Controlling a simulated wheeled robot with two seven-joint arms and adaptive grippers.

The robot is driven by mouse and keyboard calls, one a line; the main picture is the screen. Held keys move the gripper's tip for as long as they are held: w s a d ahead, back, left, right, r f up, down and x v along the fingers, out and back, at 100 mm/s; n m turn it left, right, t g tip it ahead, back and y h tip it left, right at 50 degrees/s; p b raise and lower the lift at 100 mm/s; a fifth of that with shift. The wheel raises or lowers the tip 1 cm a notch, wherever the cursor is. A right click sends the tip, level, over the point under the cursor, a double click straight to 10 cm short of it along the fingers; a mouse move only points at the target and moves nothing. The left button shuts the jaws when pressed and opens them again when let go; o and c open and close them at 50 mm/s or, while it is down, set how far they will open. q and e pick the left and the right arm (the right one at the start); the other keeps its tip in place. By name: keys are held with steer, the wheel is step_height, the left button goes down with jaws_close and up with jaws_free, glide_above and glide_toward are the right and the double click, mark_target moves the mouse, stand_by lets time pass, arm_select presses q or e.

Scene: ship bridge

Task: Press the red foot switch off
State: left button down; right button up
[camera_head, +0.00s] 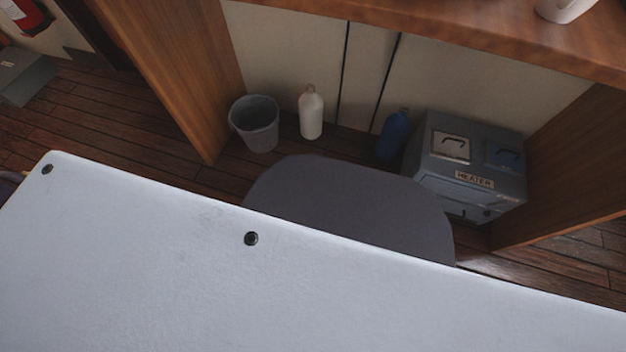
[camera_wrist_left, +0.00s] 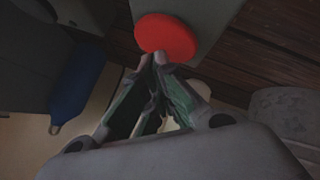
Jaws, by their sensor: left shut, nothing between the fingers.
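The red foot switch (camera_wrist_left: 166,36) shows in the left wrist view as a round red disc on a grey block (camera_wrist_left: 205,18). My left gripper (camera_wrist_left: 154,60) is shut and empty, its fingertips at the near edge of the red disc in the picture. I cannot tell whether they touch it or are just above it. The switch and the left gripper do not show in the head view. My right gripper is in neither view.
A grey heater box (camera_head: 470,165), a blue bottle (camera_head: 393,135), a white bottle (camera_head: 311,112) and a grey bin (camera_head: 255,124) stand under a wooden counter (camera_head: 440,32). Wooden side panels (camera_head: 175,65) flank this recess. Bare plank floor (camera_head: 130,140) lies to the left.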

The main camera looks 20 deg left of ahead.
arm_select(q)
steer(key=shift+f, duration=0.6)
stand_by(0.6)
steer(key=shift+r, duration=0.15)
steer(key=shift+r+p, duration=0.4)
steer(key=shift+p, duration=0.15)
steer(key=shift+r+p, duration=2.95)
steer(key=shift+r, duration=0.1)
